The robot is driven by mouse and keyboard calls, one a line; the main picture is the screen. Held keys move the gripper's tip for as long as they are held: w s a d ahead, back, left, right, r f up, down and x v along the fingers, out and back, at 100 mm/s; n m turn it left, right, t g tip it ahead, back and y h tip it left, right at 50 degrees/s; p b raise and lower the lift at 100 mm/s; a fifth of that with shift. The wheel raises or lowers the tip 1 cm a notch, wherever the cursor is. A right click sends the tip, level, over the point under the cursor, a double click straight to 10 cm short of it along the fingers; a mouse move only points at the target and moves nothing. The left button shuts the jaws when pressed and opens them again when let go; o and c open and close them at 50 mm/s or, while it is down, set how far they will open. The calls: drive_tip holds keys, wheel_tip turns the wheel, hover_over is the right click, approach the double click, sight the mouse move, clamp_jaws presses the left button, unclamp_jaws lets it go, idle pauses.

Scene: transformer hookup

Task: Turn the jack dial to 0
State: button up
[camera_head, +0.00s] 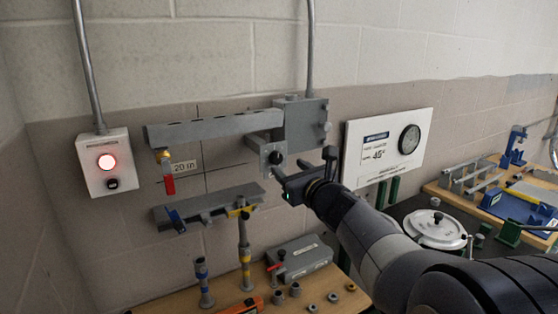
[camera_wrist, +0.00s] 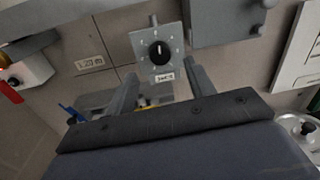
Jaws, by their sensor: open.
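The jack dial (camera_wrist: 159,53) is a round black knob on a square grey plate with marks around it. Its white pointer line points roughly up in the wrist view; the numbers are too small to read. A small white label (camera_wrist: 164,77) sits just below it. The dial also shows in the head view (camera_head: 276,158), on the block below the grey wall bracket. My gripper (camera_head: 304,165) is open and empty, facing the dial. In the wrist view its two fingers (camera_wrist: 160,75) stand apart below the dial, either side of the label, with no visible contact on the knob.
A grey horizontal beam (camera_head: 213,129) with a red-handled valve (camera_head: 168,184) is to the left. A white panel with a gauge (camera_head: 409,139) stands close to the right. Below, a wooden bench (camera_head: 196,311) holds pipe fittings and a grey box (camera_head: 300,258). A lit switch box (camera_head: 105,162) is far left.

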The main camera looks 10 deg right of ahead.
sight(278, 159)
drive_tip(key=shift+p+x, duration=0.4)
drive_tip(key=shift+x, duration=2.2)
drive_tip(key=c, duration=1)
drive_tip(key=shift+o, duration=0.2)
drive_tip(key=shift+f+n+b, duration=0.2)
drive_tip(key=shift+n+b, duration=0.2)
drive_tip(key=shift+b, duration=0.65)
drive_tip(key=shift+r, duration=0.2)
drive_tip(key=o, duration=1)
drive_tip(key=shift+c, duration=0.2)
